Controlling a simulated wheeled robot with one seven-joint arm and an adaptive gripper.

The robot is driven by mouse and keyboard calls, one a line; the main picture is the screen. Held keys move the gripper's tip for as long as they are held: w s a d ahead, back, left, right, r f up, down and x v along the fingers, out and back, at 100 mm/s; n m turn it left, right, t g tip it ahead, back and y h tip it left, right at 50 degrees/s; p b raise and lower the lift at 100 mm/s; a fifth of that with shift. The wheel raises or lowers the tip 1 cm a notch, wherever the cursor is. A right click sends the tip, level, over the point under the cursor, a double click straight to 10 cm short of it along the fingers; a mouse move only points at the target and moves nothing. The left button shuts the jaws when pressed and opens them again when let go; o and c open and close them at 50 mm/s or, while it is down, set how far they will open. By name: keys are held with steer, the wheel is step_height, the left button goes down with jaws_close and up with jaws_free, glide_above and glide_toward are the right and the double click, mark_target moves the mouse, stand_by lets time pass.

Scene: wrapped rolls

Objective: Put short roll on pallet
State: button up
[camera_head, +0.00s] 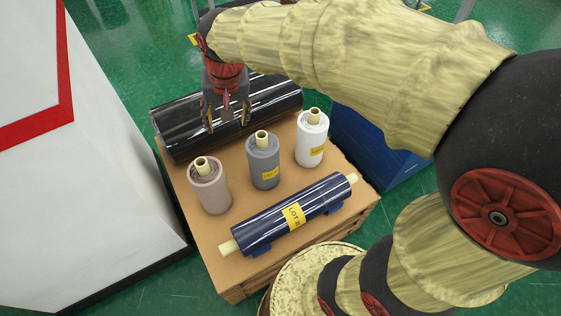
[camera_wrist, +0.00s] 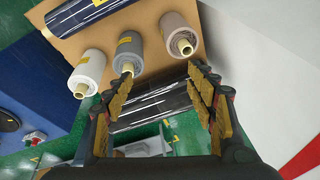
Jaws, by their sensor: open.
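Three short rolls stand upright on a brown-topped wooden platform, apparently a pallet (camera_head: 225,240): a pinkish-brown one (camera_head: 211,188), a grey one (camera_head: 264,163) and a white one (camera_head: 311,142). Each has a pale core sticking up; the grey and white ones carry yellow labels. My gripper (camera_head: 228,120) is open and empty, pointing down in front of the large black roll at the back. In the wrist view its fingers (camera_wrist: 161,75) are spread, with the black roll (camera_wrist: 155,98) showing between them. The grey roll (camera_wrist: 129,50) and pinkish-brown roll (camera_wrist: 180,30) lie beyond the fingertips.
A long dark blue roll (camera_head: 270,228) with a yellow LOT label lies on blue supports along the front. The glossy black roll (camera_head: 180,118) lies across the back edge. A blue structure (camera_head: 375,150) stands to the right, a white one (camera_head: 90,200) to the left. Green floor surrounds.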

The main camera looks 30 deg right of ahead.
steer(key=s+d+r+n+t, duration=0.1)
steer(key=s+d+n, duration=0.1)
steer(key=s, duration=0.7)
steer(key=s+d+r+n+t, duration=0.1)
steer(key=s+d, duration=0.1)
steer(key=s, duration=0.8)
steer(key=shift+s+n, duration=0.3)
steer(key=shift+n, duration=0.1)
